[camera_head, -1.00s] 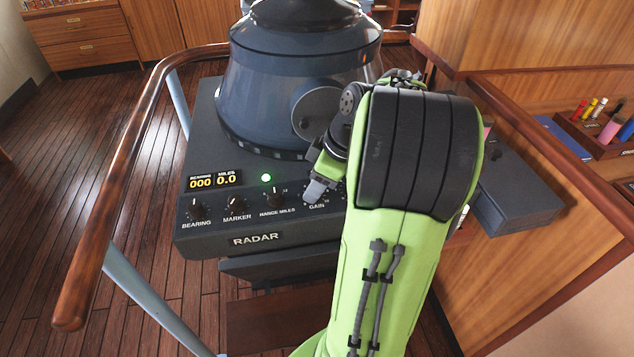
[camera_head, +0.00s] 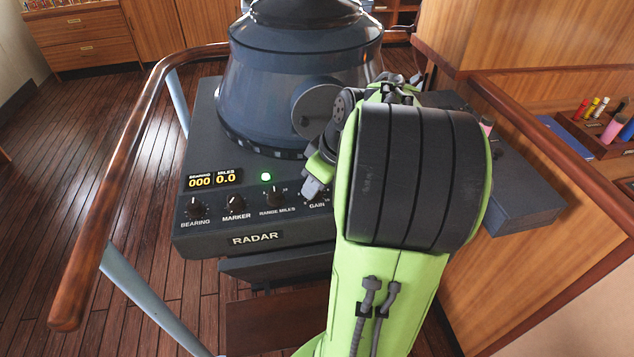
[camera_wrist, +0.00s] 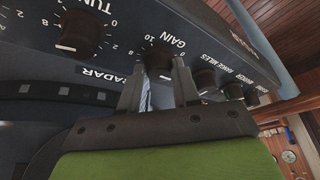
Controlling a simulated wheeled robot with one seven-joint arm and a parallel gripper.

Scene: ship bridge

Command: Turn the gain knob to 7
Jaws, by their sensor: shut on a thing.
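The gain knob (camera_wrist: 158,60) is a dark round knob on the radar's front panel, under the GAIN label in the wrist view. My gripper (camera_wrist: 160,88) is shut on the gain knob, with one fingertip on each side of it. In the head view my gripper (camera_head: 314,188) reaches the panel just above the GAIN label (camera_head: 317,205), and it hides the knob there. The numbers 0, 8 and 10 show around the knob in the wrist view; its pointer setting cannot be read clearly.
The bearing (camera_head: 193,208), marker (camera_head: 236,204) and range miles (camera_head: 276,196) knobs sit left of the gain knob. A tuning knob (camera_wrist: 82,34) is close on its other side. A wooden handrail (camera_head: 120,170) surrounds the radar. The green lamp (camera_head: 266,177) is lit.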

